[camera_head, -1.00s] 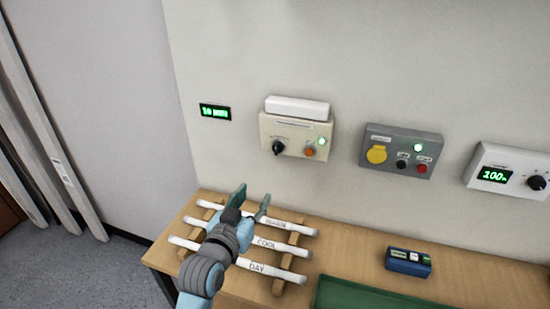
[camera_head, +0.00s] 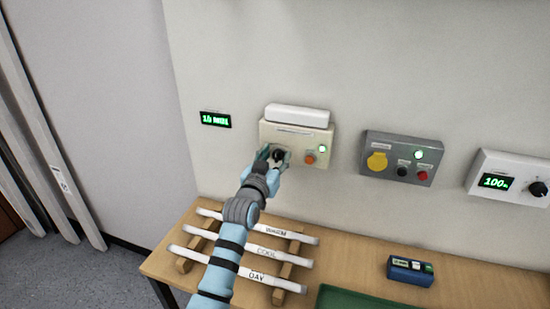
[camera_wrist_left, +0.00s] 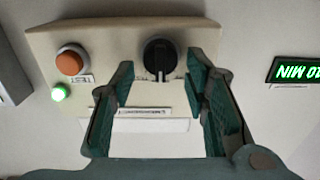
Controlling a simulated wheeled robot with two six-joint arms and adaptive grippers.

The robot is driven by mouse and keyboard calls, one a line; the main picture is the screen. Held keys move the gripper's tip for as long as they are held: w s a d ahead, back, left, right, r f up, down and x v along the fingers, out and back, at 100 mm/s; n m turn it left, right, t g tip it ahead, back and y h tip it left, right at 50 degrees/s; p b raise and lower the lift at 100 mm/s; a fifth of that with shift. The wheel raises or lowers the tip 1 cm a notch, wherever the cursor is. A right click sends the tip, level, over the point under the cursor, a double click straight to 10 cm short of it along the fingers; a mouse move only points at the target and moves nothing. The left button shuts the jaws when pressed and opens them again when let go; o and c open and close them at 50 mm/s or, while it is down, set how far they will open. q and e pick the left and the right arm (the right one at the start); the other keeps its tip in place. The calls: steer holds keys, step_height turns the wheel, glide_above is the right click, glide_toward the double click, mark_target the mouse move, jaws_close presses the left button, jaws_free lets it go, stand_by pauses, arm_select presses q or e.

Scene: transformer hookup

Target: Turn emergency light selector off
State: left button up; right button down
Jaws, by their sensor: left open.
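The emergency light box (camera_head: 297,136) is a cream unit on the wall with a white lamp bar (camera_head: 297,116) on top. Its black selector knob (camera_head: 277,155) is on the left of its face, and it also shows in the left wrist view (camera_wrist_left: 160,58), upside down, with a pale pointer line. My left gripper (camera_head: 270,158) is open at the knob, with its fingers (camera_wrist_left: 158,90) on either side of it in the wrist view. I cannot tell whether they touch it. An orange test button (camera_head: 309,158) and a lit green lamp (camera_head: 321,148) sit to the right. My right gripper is not in view.
A wall display (camera_head: 216,119) is left of the box. A grey socket box (camera_head: 400,158) and a white dial box (camera_head: 510,178) are to the right. Below, the table (camera_head: 350,257) holds labelled tubes on a rack (camera_head: 262,252) and a blue device (camera_head: 409,270).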

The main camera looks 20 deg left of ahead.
arm_select(q)
steer(key=shift+c, duration=0.3)
jaws_close()
